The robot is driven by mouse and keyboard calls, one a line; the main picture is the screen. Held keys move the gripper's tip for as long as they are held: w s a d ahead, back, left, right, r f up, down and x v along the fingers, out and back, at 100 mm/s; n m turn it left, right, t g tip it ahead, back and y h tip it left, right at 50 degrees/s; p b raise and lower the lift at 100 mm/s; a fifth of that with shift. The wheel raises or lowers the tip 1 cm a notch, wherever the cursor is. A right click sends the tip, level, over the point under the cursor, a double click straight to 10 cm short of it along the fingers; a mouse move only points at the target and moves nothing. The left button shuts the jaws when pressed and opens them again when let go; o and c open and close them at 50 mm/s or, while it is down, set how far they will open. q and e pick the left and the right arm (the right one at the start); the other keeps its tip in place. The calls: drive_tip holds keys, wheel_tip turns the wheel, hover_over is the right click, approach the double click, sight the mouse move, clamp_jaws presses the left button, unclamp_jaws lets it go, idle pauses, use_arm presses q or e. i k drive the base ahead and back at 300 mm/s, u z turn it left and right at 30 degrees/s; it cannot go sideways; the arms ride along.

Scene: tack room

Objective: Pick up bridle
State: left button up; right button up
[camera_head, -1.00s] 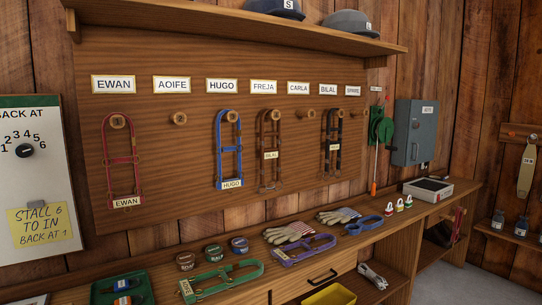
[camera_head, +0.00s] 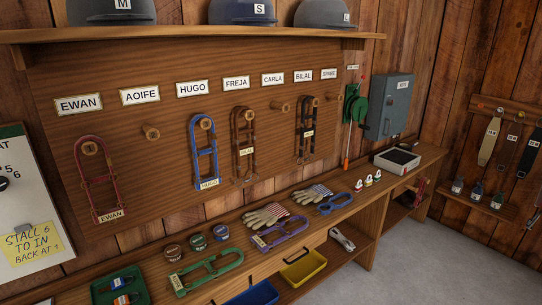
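Several bridles are in view. On the wall board, a red bridle tagged EWAN (camera_head: 82,180) hangs under the EWAN sign, and a blue one tagged HUGO (camera_head: 205,153) under HUGO. A brown bridle (camera_head: 246,152), its tag apparently BILAL, hangs under FREJA. A darker bridle (camera_head: 307,133) hangs near the BILAL sign; its tag is too small to read. The pegs under AOIFE (camera_head: 151,133) and CARLA (camera_head: 281,107) are bare. On the bench lie a green bridle (camera_head: 213,268), a purple bridle (camera_head: 281,236) and a blue one (camera_head: 335,205). Neither gripper is in view.
The wooden bench (camera_head: 350,190) also holds gloves (camera_head: 267,217), several tins (camera_head: 198,241), a green tray (camera_head: 103,295) and a box (camera_head: 397,160). Yellow (camera_head: 305,268) and blue (camera_head: 255,294) bins sit below. Helmets (camera_head: 243,12) stand on the shelf above. Floor (camera_head: 440,265) at right is clear.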

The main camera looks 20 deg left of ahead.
sight(242, 150)
drive_tip(key=z, duration=0.55)
drive_tip(key=i, duration=1.6)
drive_tip(key=u, duration=0.95)
